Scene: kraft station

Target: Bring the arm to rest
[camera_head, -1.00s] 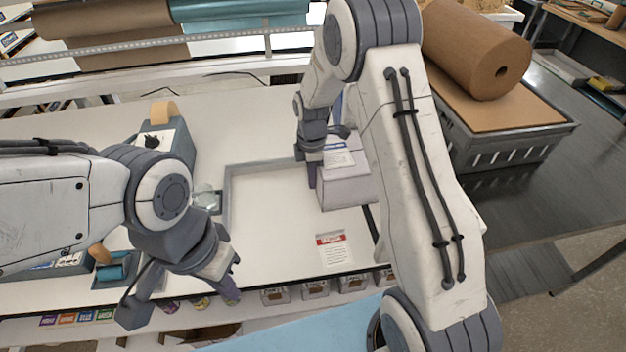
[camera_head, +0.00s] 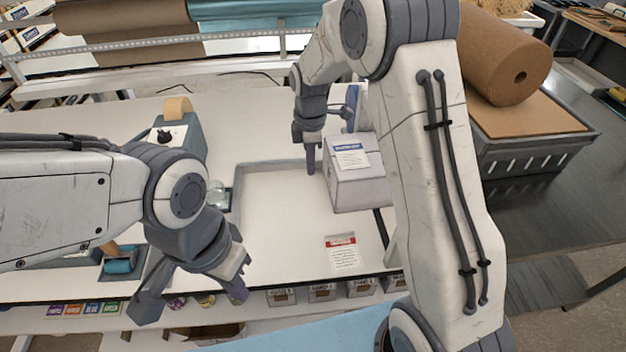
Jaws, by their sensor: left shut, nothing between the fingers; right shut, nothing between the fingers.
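My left gripper (camera_head: 237,292) hangs over the table's front edge at the lower left, shut and empty. My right gripper (camera_head: 311,166) is shut and empty, pointing down above the far right part of the tray area. It is just left of a pale box (camera_head: 357,188) with a white and blue label on top. The two look apart, though the gap is small. My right arm's large link covers the table right of the box.
A red-and-white card (camera_head: 342,252) lies near the front edge. A tape dispenser (camera_head: 186,130) stands left. A brown paper roll (camera_head: 505,62) rests over a grey crate (camera_head: 530,153) at right.

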